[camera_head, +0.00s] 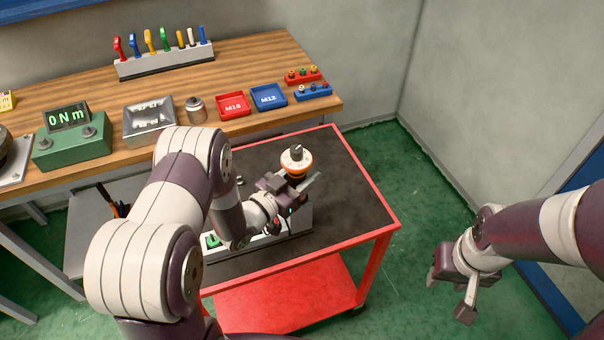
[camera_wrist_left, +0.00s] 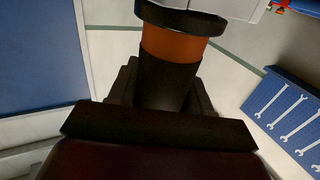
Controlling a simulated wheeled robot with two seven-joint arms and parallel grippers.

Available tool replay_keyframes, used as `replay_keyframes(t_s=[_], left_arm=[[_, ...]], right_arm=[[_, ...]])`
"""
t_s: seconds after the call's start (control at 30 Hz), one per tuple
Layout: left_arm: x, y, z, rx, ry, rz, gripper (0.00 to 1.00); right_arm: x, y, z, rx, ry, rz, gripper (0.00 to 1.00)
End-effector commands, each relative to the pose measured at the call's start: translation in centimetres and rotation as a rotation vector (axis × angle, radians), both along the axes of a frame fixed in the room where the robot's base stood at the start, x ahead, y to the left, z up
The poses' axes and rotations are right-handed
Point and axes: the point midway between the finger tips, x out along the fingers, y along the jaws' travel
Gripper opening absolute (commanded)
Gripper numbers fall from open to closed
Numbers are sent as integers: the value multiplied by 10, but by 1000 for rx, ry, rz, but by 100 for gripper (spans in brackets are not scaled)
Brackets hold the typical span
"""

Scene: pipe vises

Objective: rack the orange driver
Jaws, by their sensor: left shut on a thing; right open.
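The orange driver (camera_head: 295,168) shows an orange band, a white top and a dark tip in the head view. My left gripper (camera_head: 290,187) is shut on it and holds it above the red cart. In the left wrist view the driver (camera_wrist_left: 174,46) has a black body with an orange band, between my fingers. A grey rack-like block (camera_head: 297,222) with a green mark stands on the cart, partly hidden by my left arm. My right gripper (camera_head: 452,292) is open and empty, off to the right of the cart.
The red cart (camera_head: 366,178) has a dark top, clear at its back and right. On the wooden bench (camera_head: 240,70) stand a rack of coloured tools (camera_head: 165,62), a torque display (camera_head: 70,135), a metal tray (camera_head: 150,120), and red (camera_head: 233,104) and blue (camera_head: 268,97) trays.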

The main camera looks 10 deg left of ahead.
Motion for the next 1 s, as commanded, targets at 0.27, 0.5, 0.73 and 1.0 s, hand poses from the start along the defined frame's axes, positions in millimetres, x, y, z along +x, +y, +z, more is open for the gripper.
replay_keyframes(t_s=[0.27, 0.5, 0.73, 1.0], left_arm=[[0, 0, 0, 0, 0, 0, 78], [-5, 3, -2, 1, 5, 1, 78], [-49, 29, -3, -1, 4, 6, 78], [-100, 58, -1, 0, 2, 6, 78]], right_arm=[[0, 0, 0, 0, 0, 0, 43], [0, 0, -2, 0, 0, 0, 43], [0, 0, -11, 0, 0, 0, 43], [0, 0, -19, 0, 0, 0, 43]])
